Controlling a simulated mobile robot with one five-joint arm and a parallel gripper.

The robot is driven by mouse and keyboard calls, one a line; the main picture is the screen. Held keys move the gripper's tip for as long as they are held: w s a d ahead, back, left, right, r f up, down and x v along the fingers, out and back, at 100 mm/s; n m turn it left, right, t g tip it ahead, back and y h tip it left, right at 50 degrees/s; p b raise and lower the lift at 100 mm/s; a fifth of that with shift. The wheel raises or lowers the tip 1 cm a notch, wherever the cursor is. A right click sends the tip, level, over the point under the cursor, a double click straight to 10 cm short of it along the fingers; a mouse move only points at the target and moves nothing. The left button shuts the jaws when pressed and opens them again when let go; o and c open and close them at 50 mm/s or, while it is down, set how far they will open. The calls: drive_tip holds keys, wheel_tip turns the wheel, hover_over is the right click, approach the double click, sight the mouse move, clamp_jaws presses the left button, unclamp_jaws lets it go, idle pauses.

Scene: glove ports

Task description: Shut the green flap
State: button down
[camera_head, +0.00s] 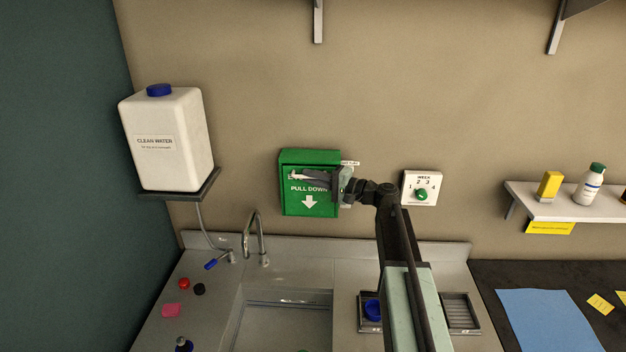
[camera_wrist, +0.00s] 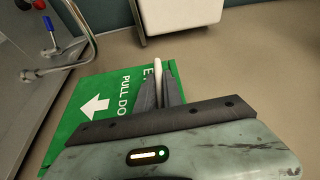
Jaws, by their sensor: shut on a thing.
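The green flap (camera_head: 298,205) is the front of a green box on the wall above the sink, lettered "PULL DOWN" with a white down arrow. It looks upright or nearly so; I cannot tell whether it is fully shut. My gripper (camera_head: 308,176) is in front of its upper part, reaching in from the right and covering some lettering. In the wrist view the flap (camera_wrist: 68,115) lies beneath and left of the fingers. There my gripper (camera_wrist: 159,88) is shut on a slim white bar (camera_wrist: 158,70), which looks like the flap's handle. How the bar joins the flap is hidden.
A white clean water tank (camera_head: 165,140) stands on a bracket at the left. A tap (camera_head: 254,235) rises below the flap. A white dial plate (camera_head: 411,200) with a green knob is to the right.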

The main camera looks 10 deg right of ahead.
drive_tip(key=shift+w+a, duration=0.1)
drive_tip(key=c, duration=1.5)
unclamp_jaws()
drive_tip(key=shift+w+a, duration=0.1)
drive_tip(key=v, duration=0.8)
